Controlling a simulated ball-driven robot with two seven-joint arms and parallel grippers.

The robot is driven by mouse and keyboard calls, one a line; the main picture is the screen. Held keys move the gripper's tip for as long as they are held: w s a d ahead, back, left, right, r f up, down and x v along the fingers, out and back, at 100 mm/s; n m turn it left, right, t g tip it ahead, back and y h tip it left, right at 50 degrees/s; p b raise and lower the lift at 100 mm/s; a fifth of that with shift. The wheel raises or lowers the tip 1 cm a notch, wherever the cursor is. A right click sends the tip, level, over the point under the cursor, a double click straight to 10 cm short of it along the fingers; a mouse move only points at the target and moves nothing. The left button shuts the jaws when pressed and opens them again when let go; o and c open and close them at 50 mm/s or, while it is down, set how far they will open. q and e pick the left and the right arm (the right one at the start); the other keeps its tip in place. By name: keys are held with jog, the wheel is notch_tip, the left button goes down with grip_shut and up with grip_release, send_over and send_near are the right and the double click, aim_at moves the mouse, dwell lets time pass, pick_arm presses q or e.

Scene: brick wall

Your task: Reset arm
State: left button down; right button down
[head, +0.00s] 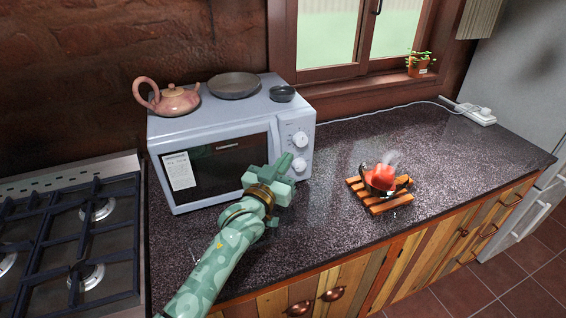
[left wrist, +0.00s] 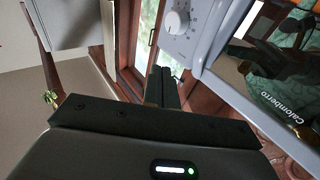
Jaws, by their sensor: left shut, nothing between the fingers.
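My left gripper (head: 285,164) is in front of the right part of the microwave, over the dark countertop. Its fingers are together with nothing between them; they also show in the left wrist view (left wrist: 161,80), pointing past the microwave's knob toward the window. The microwave (head: 228,113) is light blue-grey with its door closed, and it also shows in the left wrist view (left wrist: 245,55). I cannot tell whether the gripper touches it. My right gripper is in neither view.
A steaming pot with red contents (head: 379,178) sits on a wooden slat trivet (head: 388,208) to the right. A teapot (head: 168,98), a dark plate (head: 234,85) and a small bowl (head: 283,93) stand on the microwave. A gas hob (head: 70,240) is at left.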

pick_arm(q)
jog(key=s+r+p, duration=0.2)
jog(key=s+r, duration=0.1)
jog(key=s, duration=0.5)
jog(key=s+a+f+m+g+y, duration=0.1)
jog(key=s+a+f+g+y, duration=0.4)
jog(key=s+a+f, duration=0.55)
jog(key=s+a+f+m+g+y, duration=0.1)
jog(key=s+a+f+g+y, duration=0.15)
jog(key=s+a, duration=0.5)
jog(key=s+a+f+m+g+y, duration=0.15)
jog(key=s+a+g+y, duration=0.25)
jog(key=s+a, duration=0.4)
jog(key=s+d+f+n+g+h+b, duration=0.1)
jog(key=s+d+f, duration=0.2)
jog(key=f, duration=1.1)
jog(key=s+d+f+g+h+b, duration=0.2)
jog(key=s+f, duration=0.1)
jog(key=f, duration=1.2)
jog(key=s+f+n+g+h+b, duration=0.1)
jog(key=s+f+n+g, duration=0.1)
jog(key=s+f, duration=1.3)
jog(key=s+n, duration=0.1)
jog(key=s, duration=0.3)
jog(key=shift+f+g, duration=0.35)
